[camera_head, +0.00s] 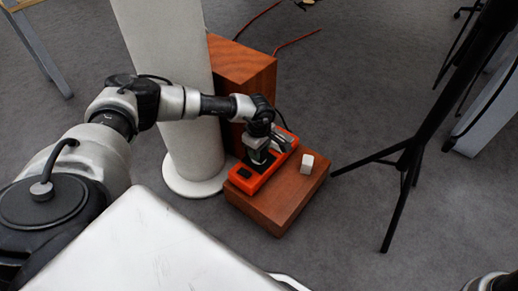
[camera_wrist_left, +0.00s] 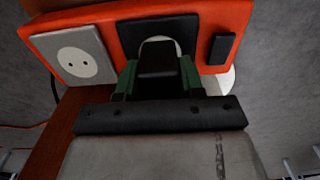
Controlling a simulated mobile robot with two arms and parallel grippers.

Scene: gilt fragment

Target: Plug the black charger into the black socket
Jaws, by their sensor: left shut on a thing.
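An orange power strip (camera_head: 248,184) lies on a low wooden block. In the left wrist view the strip (camera_wrist_left: 60,42) carries a white socket (camera_wrist_left: 75,58) at left and a black socket (camera_wrist_left: 130,32) in the middle. My left gripper (camera_head: 258,160) is above the strip. In the left wrist view its green-padded fingers (camera_wrist_left: 158,78) are shut on the black charger (camera_wrist_left: 157,58). The charger is in front of the black socket and covers much of its pale round recess. I cannot tell whether its pins are in. My right gripper is not in view.
A black tripod (camera_head: 412,150) stands at right. A black switch (camera_wrist_left: 222,48) is on the strip.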

